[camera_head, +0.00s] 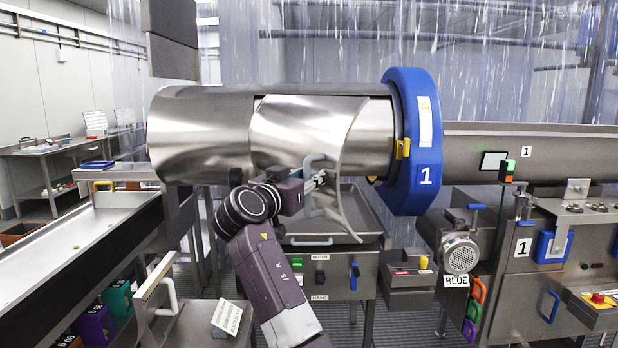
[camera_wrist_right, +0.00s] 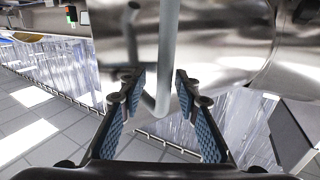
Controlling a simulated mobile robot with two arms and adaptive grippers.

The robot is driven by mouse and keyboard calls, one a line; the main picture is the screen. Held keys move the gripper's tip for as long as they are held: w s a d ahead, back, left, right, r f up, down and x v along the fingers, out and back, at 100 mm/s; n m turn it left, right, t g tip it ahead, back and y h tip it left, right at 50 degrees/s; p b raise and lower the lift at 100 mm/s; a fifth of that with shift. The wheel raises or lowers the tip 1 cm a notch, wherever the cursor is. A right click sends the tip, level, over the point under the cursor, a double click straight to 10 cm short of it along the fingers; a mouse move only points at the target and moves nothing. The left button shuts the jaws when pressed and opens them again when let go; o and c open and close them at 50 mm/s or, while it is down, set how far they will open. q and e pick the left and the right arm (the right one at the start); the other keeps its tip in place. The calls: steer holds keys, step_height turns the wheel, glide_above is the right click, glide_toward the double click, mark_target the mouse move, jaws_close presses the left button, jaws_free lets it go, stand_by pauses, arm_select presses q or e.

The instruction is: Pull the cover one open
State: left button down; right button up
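Cover one (camera_head: 292,125) is a curved shiny steel sheet on the horizontal drum, beside the blue ring (camera_head: 410,140) marked 1. Its right edge stands out from the drum and its lower corner hangs below the drum. A grey bar handle (camera_head: 309,190) is on the cover; it also shows in the right wrist view (camera_wrist_right: 167,50). My right gripper (camera_head: 319,181) is at the handle. In the wrist view its two blue-padded fingers (camera_wrist_right: 156,82) are spread, with the handle between them and gaps showing on both sides. My left gripper is not in view.
A steel cabinet (camera_head: 330,262) with buttons stands below the drum. A steel trough (camera_head: 70,250) runs along the left. A motor (camera_head: 460,253) and control boxes stand at the right. A yellow latch (camera_head: 402,148) is on the blue ring.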

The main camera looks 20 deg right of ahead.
steer(key=shift+a, duration=0.15)
steer(key=shift+s+a, duration=0.1)
steer(key=shift+a, duration=0.1)
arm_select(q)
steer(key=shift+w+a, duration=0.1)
arm_select(e)
steer(key=v, duration=0.7)
steer(key=shift+d, duration=0.2)
